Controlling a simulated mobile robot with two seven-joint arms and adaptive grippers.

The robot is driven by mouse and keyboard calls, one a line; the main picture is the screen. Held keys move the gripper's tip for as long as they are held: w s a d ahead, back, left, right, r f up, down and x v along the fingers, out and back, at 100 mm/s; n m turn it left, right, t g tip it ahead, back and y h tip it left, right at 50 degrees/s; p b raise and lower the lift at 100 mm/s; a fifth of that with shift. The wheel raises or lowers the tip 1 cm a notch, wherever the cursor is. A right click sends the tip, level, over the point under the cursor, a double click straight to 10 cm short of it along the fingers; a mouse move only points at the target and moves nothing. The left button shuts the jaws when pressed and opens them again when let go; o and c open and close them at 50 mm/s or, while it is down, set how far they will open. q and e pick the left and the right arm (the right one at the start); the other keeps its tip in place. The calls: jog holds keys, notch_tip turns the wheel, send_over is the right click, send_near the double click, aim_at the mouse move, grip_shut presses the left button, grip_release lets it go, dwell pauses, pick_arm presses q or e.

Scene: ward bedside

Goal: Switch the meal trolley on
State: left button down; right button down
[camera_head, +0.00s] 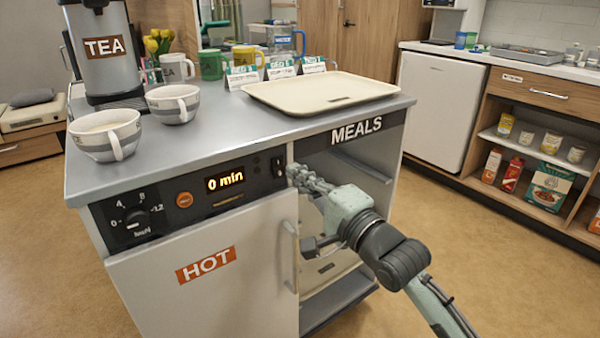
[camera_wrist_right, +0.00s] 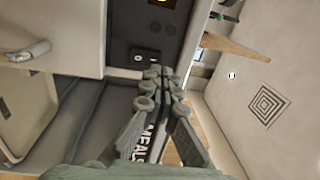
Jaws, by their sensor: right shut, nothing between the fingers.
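The meal trolley (camera_head: 190,270) stands in front of me, with a dark control panel (camera_head: 240,203) along its front. The panel carries a dial (camera_head: 137,219), an orange round button (camera_head: 184,200), a lit display (camera_head: 225,180) reading "0 min" and a small dark rocker switch (camera_head: 278,166) at its right end. My right gripper (camera_head: 293,173) is shut and empty, its fingertips just right of the switch. In the right wrist view the shut fingertips (camera_wrist_right: 160,74) are close to the switch (camera_wrist_right: 145,57). I cannot tell whether they touch it. My left gripper is not in view.
On the trolley top stand two bowl-like cups (camera_head: 106,140), a tea urn (camera_head: 103,50), mugs, cards and an empty tray (camera_head: 322,90). Below the panel is a HOT door (camera_head: 208,264) with a vertical handle (camera_head: 291,255). The open MEALS bay (camera_head: 345,165) is beside it.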

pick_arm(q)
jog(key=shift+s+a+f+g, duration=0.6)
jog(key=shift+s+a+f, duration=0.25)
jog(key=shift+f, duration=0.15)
pick_arm(e)
jog(key=r+v, duration=0.1)
jog(key=v, duration=0.8)
jog(key=shift+s+d+r, duration=0.25)
jog(key=shift+s+r, duration=0.1)
